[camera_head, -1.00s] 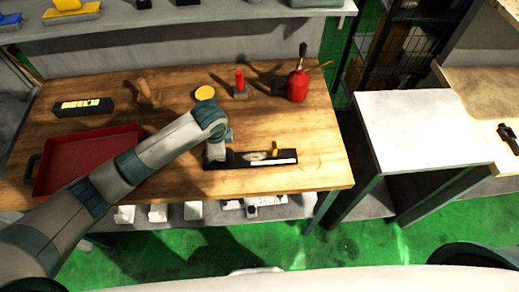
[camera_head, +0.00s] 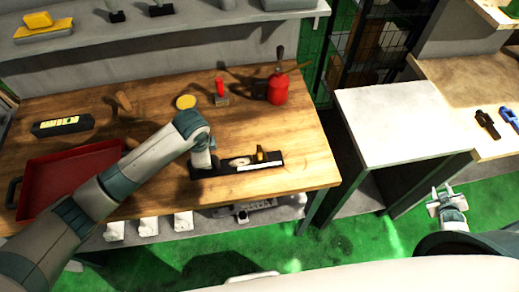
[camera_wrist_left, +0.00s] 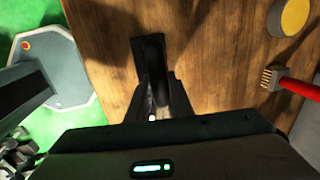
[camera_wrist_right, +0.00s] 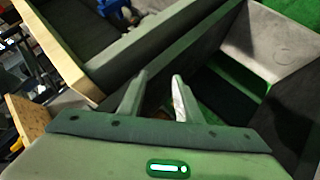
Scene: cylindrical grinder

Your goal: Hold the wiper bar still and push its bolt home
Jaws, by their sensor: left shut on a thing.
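The wiper bar (camera_head: 234,170) is a low black bar with a pale front strip, lying near the front edge of the wooden table. A small brass-yellow bolt (camera_head: 260,154) stands up near its right end; its depth is too small to judge. My left gripper (camera_head: 204,167) reaches down and is shut on the bar's left end, its fingertips mostly hidden. The dark bar also shows in the left wrist view (camera_wrist_left: 150,65). My right gripper (camera_head: 447,197) is at the lower right over the green floor, well away from the bar. Its fingers stand apart and empty in the right wrist view (camera_wrist_right: 157,92).
A red tray (camera_head: 65,180) lies on the left of the table (camera_head: 310,150). A red oil can (camera_head: 277,88), a red-handled brush (camera_head: 220,92) and a yellow disc (camera_head: 186,102) stand behind. A white-topped table (camera_head: 390,120) stands to the right, across a gap.

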